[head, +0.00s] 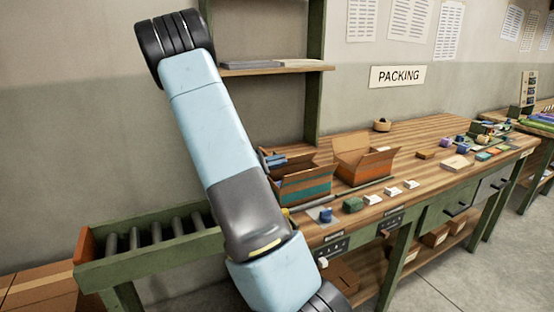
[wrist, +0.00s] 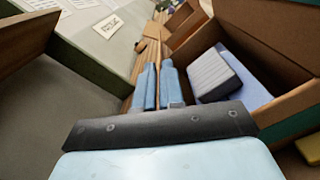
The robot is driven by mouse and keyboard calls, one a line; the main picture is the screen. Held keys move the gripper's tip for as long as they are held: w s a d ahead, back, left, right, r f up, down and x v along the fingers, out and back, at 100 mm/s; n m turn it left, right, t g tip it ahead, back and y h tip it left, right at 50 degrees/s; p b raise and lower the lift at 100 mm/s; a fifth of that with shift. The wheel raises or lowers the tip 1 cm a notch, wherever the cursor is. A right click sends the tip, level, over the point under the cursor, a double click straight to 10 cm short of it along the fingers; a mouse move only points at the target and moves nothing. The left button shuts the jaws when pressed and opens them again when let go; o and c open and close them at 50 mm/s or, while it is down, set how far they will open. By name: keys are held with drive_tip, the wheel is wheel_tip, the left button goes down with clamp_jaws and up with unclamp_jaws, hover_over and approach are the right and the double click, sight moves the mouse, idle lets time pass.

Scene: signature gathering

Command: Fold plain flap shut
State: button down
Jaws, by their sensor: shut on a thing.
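A cardboard box with a teal band (head: 305,188) stands open on the bench at its near left end. In the wrist view the box (wrist: 292,128) fills the right side, with a raised brown panel (wrist: 265,45) above it. A grey ribbed block (wrist: 213,75) lies inside on something blue. My gripper (wrist: 156,72) is beside the box opening. Its two blue fingers are close together, with a thin brown piece between them, which looks like a box flap seen edge-on. In the head view my arm hides the box's left side and most of the gripper. I cannot tell which flap is plain.
A second open box (head: 364,165) stands just right of the first. Small blocks and white cards lie along the bench (head: 425,140). A roller conveyor (head: 160,245) is at the left. A shelf (head: 275,68) rises behind. The bench middle has some free room.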

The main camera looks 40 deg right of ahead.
drive_tip(key=shift+s+a+f+m, duration=0.1)
drive_tip(key=shift+s+f+m, duration=0.15)
drive_tip(key=shift+m, duration=0.5)
drive_tip(key=shift+s+f+m, duration=0.3)
drive_tip(key=shift+m, duration=0.5)
drive_tip(key=shift+s+a+f+m, duration=0.1)
drive_tip(key=shift+s+f+m, duration=0.15)
drive_tip(key=shift+m, duration=0.5)
drive_tip(key=shift+f, duration=0.1)
drive_tip(key=c, duration=1.3)
unclamp_jaws()
drive_tip(key=shift+a, duration=0.1)
drive_tip(key=v, duration=1.3)
drive_tip(key=shift+w+a, duration=0.2)
drive_tip(key=shift+a, duration=0.05)
drive_tip(key=shift+s, duration=0.1)
